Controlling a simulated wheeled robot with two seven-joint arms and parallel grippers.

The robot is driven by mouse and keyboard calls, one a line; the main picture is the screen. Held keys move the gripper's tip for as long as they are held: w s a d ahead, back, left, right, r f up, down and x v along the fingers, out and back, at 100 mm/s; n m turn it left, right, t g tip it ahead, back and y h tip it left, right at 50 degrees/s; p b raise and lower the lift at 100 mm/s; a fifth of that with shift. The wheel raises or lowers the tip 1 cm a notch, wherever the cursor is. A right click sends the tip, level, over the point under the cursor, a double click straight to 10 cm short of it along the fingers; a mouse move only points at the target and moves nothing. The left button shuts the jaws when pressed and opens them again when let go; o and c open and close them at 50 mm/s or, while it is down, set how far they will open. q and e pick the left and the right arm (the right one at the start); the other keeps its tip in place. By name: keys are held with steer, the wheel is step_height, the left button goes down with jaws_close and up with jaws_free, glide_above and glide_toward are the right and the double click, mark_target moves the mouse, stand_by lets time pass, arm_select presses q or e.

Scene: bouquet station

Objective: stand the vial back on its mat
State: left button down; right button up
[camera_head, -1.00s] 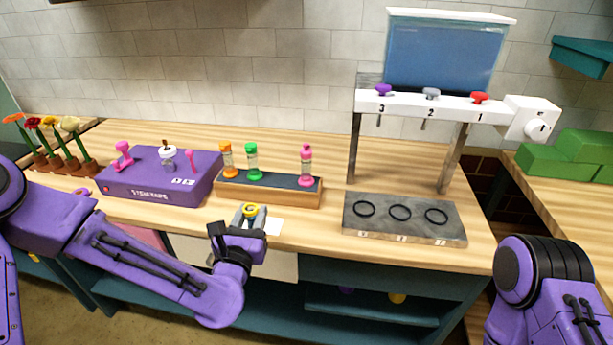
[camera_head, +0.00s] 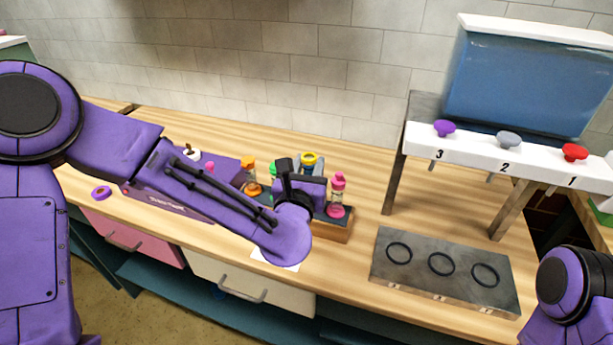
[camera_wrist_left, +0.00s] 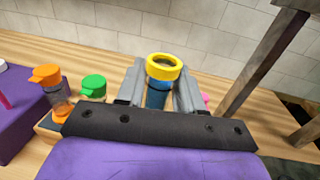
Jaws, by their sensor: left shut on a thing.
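The vial has a yellow ring-shaped top (camera_head: 309,158); the left wrist view shows its blue body (camera_wrist_left: 156,98) below the yellow top (camera_wrist_left: 164,67). My left gripper (camera_head: 307,170) is shut on this vial, roughly upright, at the wooden rack (camera_head: 333,234) with a dark strip on top. Its grey fingers (camera_wrist_left: 160,85) lie on both sides of the vial. The vial's bottom is hidden, so I cannot tell whether it touches the rack. A white square mat (camera_head: 268,257) lies in front of the rack, partly covered by my left arm.
Orange (camera_wrist_left: 48,82), green (camera_wrist_left: 93,88) and pink-topped (camera_head: 338,190) vials stand in the rack near my gripper. The purple stem station (camera_head: 165,203) is at left. A dispenser (camera_head: 480,155) stands over a grey plate (camera_head: 445,280) with three rings at right.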

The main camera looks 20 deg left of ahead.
mark_target(307, 171)
arm_select(q)
steer(key=w+f, duration=0.1)
steer(key=f, duration=0.1)
steer(key=w+a+f, duration=0.1)
steer(key=w, duration=0.1)
steer(key=shift+a+f+p, duration=0.1)
steer(key=shift+f+p, duration=0.3)
step_height(307, 171, down, 3)
steer(key=shift+a+f, duration=0.1)
steer(key=shift+f, duration=0.1)
steer(key=shift+w, duration=0.15)
steer(key=shift+f, duration=0.1)
steer(key=shift+f, duration=0.2)
steer(key=c, duration=0.7)
jaws_free()
steer(key=shift+r, duration=0.1)
